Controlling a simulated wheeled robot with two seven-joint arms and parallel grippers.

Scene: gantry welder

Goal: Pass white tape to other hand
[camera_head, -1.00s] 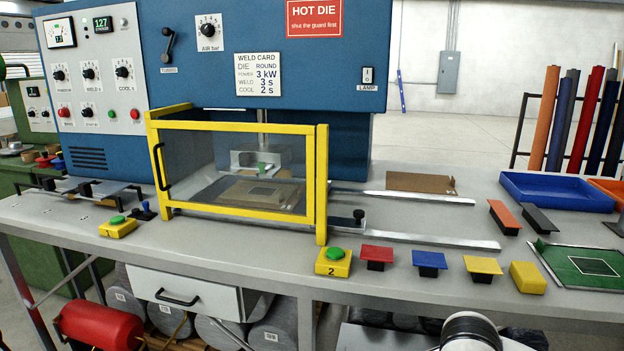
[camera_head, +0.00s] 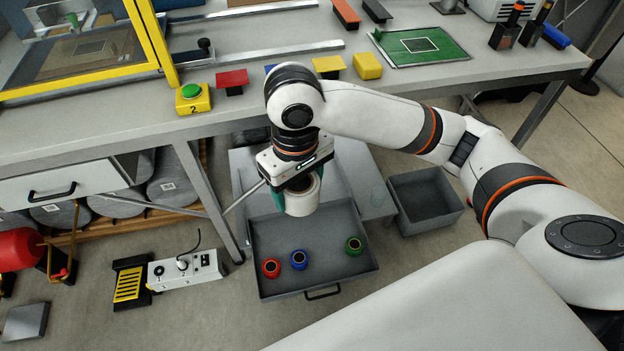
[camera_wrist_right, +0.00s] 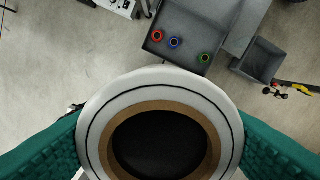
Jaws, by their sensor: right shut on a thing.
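The white tape (camera_head: 303,197) is a thick roll with a brown core. My right gripper (camera_head: 297,192) is shut on it and holds it in the air above the grey tray below the bench. In the right wrist view the tape (camera_wrist_right: 94,125) fills the lower middle, with a green finger of my right gripper (camera_wrist_right: 160,140) on each side. Its brown ring faces the camera and the hole looks dark. My left gripper is not in any view.
A grey tray (camera_head: 318,282) holds red (camera_head: 271,268), blue (camera_head: 299,260) and green (camera_head: 354,245) rolls. An empty grey bin (camera_head: 425,200) stands right of it. The workbench (camera_head: 120,138) edge runs behind my right arm. A foot pedal (camera_head: 129,284) and a control box (camera_head: 184,270) lie on the floor at left.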

